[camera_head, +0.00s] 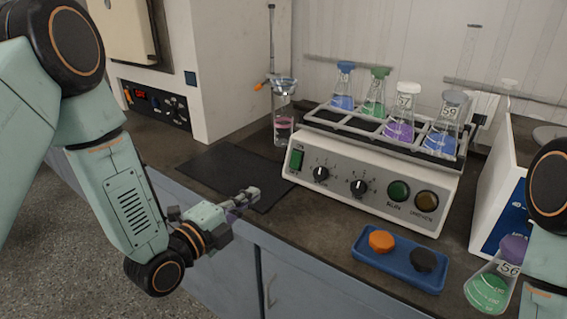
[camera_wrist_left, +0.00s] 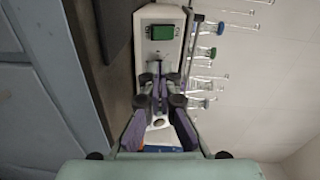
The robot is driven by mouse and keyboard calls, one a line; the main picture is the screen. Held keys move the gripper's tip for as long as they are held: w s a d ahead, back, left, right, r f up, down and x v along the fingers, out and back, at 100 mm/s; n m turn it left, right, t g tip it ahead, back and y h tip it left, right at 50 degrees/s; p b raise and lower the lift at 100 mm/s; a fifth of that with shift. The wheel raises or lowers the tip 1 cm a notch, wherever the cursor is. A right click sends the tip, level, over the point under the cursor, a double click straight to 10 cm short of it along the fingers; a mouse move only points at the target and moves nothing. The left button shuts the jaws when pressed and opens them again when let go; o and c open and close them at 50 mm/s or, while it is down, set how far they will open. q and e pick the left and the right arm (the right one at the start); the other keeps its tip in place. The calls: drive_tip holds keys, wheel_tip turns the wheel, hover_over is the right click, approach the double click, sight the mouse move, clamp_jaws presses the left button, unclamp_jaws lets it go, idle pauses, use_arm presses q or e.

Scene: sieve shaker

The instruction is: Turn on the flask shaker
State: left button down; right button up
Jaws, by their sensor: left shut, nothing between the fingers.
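The flask shaker (camera_head: 333,208) is a white box on the dark bench, with a top rack (camera_head: 372,137) holding several flasks with coloured caps. Its front has a green rocker switch (camera_head: 297,159) at the left, two black knobs (camera_head: 321,174), a green round button (camera_head: 398,191) and a brown one (camera_head: 426,202). My left gripper (camera_head: 254,192) is shut and empty, in front of the shaker's left end and apart from it. The green switch also shows in the left wrist view (camera_wrist_left: 161,32), beyond the fingertips (camera_wrist_left: 160,78). My right gripper is not in view.
A blue tray (camera_head: 366,263) with an orange cap (camera_head: 381,241) and a dark cap (camera_head: 422,260) lies before the shaker. A flask of green liquid (camera_head: 488,288) stands at the right. A black mat (camera_head: 215,172) lies left of the shaker, near a glass cylinder (camera_head: 283,110).

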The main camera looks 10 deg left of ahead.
use_arm(q)
drive_tip(key=shift+w+d+r+m, duration=0.35)
drive_tip(key=shift+w+r+m, duration=0.25)
drive_tip(key=shift+r, duration=0.1)
drive_tip(key=b, duration=0.3)
approach(296, 154)
drive_tip(key=shift+t, duration=0.3)
drive_tip(key=x, duration=0.6)
drive_tip(key=shift+w+d+f, duration=0.2)
drive_tip(key=shift+w+f, duration=0.05)
drive_tip(key=shift+f, duration=0.1)
drive_tip(key=shift+w, duration=0.1)
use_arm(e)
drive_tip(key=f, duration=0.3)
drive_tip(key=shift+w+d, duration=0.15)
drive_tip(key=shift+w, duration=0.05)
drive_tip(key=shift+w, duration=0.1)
